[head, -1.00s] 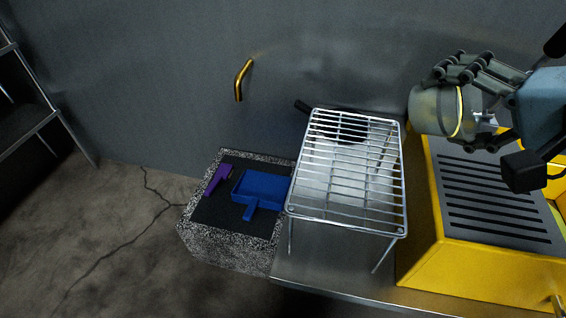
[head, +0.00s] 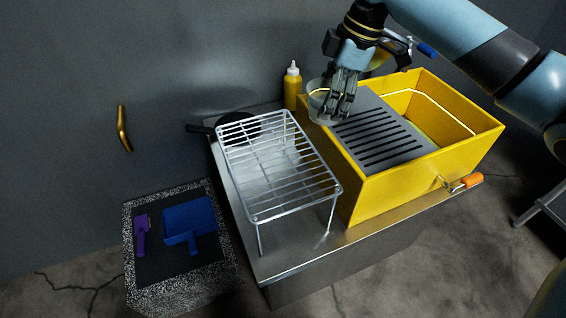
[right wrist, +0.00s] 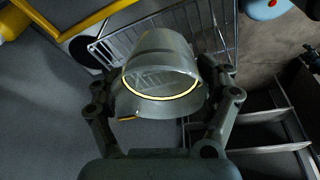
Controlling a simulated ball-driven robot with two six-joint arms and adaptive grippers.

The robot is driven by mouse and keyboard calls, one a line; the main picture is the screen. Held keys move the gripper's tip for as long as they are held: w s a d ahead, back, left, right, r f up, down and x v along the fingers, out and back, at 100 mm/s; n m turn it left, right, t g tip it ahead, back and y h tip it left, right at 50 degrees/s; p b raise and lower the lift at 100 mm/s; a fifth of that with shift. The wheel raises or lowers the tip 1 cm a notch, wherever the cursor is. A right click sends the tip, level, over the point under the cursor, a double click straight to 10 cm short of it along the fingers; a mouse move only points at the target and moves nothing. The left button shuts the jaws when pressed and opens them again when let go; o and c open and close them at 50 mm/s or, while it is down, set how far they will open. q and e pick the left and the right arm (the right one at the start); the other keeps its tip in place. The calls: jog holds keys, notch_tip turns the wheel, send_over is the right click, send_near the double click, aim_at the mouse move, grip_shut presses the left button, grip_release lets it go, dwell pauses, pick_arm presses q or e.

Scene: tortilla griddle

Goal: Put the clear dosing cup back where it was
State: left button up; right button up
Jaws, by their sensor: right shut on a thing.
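The clear dosing cup (head: 317,92) is a see-through, slightly grey cup with a bright yellowish rim. My right gripper (head: 336,112) is shut on it, at the back left corner of the yellow box, beside the slotted grey plate. In the right wrist view the cup (right wrist: 160,52) lies between both fingers of the gripper (right wrist: 165,95), its ringed rim facing the camera. I cannot tell whether the cup touches anything below. The fingers hide part of the cup in the head view. My left gripper is not in view.
A yellow bottle (head: 292,88) stands close behind the cup. The yellow box (head: 395,185) with its slotted plate (head: 372,132) is right of the wire rack (head: 285,166). A dark pan (head: 205,129) is partly behind the rack. A speckled block (head: 150,285) holds blue and purple tools.

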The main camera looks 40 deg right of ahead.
jog(key=a+f, duration=0.2)
jog(key=a, duration=0.1)
jog(key=a+f, duration=0.2)
jog(key=a, duration=0.2)
jog(key=a+f, duration=0.2)
jog(key=a, duration=0.2)
jog(key=shift+s+f, duration=0.25)
jog(key=shift+f, duration=0.05)
notch_tip(320, 180, down, 4)
jog(key=shift+f, duration=0.1)
jog(key=o, duration=1.3)
jog(key=shift+c, duration=0.2)
jog(key=p+v, duration=0.1)
jog(key=v, duration=1.1)
